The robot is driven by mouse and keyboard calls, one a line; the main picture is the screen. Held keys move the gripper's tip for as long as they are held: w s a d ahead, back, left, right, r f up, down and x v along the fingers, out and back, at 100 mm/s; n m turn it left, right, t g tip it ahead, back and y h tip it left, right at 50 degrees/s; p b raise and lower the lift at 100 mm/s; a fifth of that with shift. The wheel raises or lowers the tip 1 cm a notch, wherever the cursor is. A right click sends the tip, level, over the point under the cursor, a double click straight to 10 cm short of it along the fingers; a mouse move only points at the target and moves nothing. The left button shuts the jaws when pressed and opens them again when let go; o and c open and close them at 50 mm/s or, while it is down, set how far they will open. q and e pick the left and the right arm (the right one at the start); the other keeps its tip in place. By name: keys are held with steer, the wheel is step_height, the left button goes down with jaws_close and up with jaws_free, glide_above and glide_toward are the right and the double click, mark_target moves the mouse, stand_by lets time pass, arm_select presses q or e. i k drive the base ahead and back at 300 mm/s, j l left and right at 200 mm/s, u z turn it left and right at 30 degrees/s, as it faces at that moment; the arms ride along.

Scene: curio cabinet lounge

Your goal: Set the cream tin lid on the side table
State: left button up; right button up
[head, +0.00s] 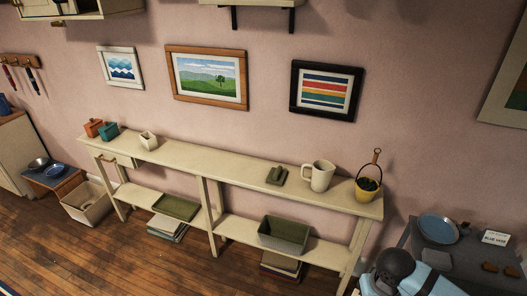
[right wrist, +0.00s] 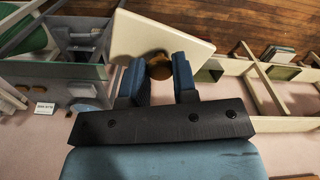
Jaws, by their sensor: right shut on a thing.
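In the right wrist view, my right gripper (right wrist: 160,75) is shut on the round brown knob (right wrist: 159,68) of the cream tin lid (right wrist: 165,30). The lid is a flat, square-cornered cream panel, held off any surface and tilted in this view. A grey table (head: 459,260) stands at the lower right of the head view, with a blue plate (head: 439,228) and a white lettered card (head: 495,238) on it. I cannot tell for certain that it is the side table. The card also shows at the left of the right wrist view (right wrist: 44,108). My left gripper is in neither view.
A long cream console (head: 235,163) along the pink wall carries a cream mug (head: 322,176), a yellow pot (head: 368,188) and small boxes. A low table (head: 70,183) with bowls and an open cream bin (head: 87,203) stand at left. The wooden floor in front is clear.

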mark_target(173, 153)
steer(key=i+j, duration=0.35)
steer(key=j, duration=0.15)
steer(key=i+j, duration=0.4)
steer(key=j, duration=0.15)
steer(key=i+j, duration=0.35)
steer(key=j, duration=0.15)
steer(key=i+j, duration=0.35)
steer(key=j, duration=0.15)
steer(key=i+j, duration=0.35)
steer(key=j, duration=0.2)
steer(key=i+j, duration=0.75)
steer(key=j, duration=0.25)
